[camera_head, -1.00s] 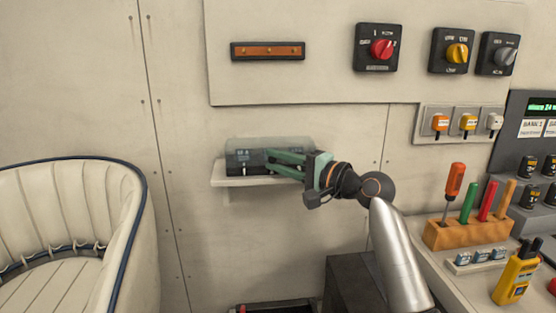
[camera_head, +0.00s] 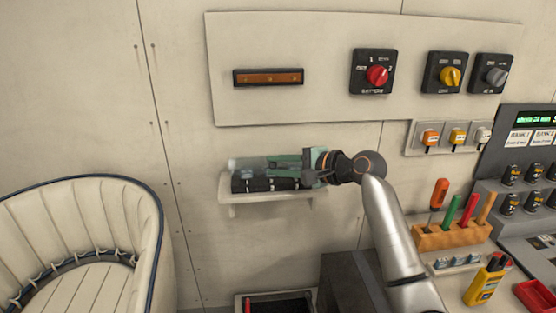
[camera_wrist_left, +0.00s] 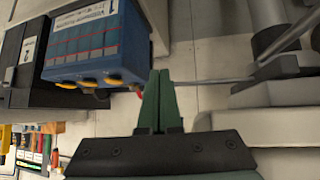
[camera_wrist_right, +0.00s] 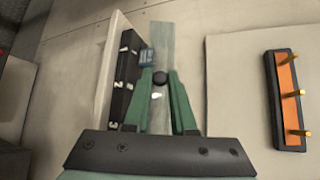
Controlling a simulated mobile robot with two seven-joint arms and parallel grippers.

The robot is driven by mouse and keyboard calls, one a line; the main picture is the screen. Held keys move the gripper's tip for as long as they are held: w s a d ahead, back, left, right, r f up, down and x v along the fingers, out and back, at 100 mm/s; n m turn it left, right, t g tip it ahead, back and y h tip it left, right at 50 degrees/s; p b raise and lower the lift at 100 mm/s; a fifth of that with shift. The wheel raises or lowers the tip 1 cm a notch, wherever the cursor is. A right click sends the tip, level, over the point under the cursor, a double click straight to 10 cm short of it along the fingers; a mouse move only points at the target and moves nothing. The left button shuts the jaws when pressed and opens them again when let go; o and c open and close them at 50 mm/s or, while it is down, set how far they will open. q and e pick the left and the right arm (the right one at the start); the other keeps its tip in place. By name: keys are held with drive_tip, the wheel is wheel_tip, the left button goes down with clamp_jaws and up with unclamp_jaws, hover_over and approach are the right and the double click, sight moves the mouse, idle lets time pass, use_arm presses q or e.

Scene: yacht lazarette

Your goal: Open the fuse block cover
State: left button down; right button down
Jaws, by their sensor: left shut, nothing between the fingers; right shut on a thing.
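The black fuse block (camera_head: 262,184) sits on a small white wall shelf (camera_head: 240,199) in the head view. Its clear cover (camera_head: 243,162) stands swung up from the block's front, partly hidden by my right gripper (camera_head: 275,168). In the right wrist view the cover (camera_wrist_right: 160,45) shows nearly edge-on, apart from the numbered block (camera_wrist_right: 124,75). My left gripper (camera_wrist_left: 158,75) is shut and empty, away from the block, beside a blue box.
A busbar (camera_head: 268,77) and rotary switches (camera_head: 374,73) are on the panel above. A tool rack (camera_head: 452,236) and yellow meter (camera_head: 488,281) stand at the right. A cushioned seat (camera_head: 85,225) is at the left. The left wrist view shows the blue box (camera_wrist_left: 100,45).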

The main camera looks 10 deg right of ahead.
drive_tip(key=shift+w+r+m+g+h, duration=0.2)
drive_tip(key=shift+r+m+g, duration=0.15)
drive_tip(key=shift+r, duration=0.15)
drive_tip(key=shift+w+r+m+g+h, duration=0.15)
drive_tip(key=shift+r+m+g, duration=0.1)
drive_tip(key=shift+r+g, duration=0.15)
drive_tip(key=shift+r, duration=0.1)
drive_tip(key=c, duration=0.8)
unclamp_jaws()
drive_tip(key=shift+o, duration=0.2)
drive_tip(key=shift+d, duration=0.1)
drive_tip(key=b+v, duration=0.2)
drive_tip(key=v, duration=1)
drive_tip(key=shift+s+d, duration=0.1)
drive_tip(key=shift+d, duration=0.05)
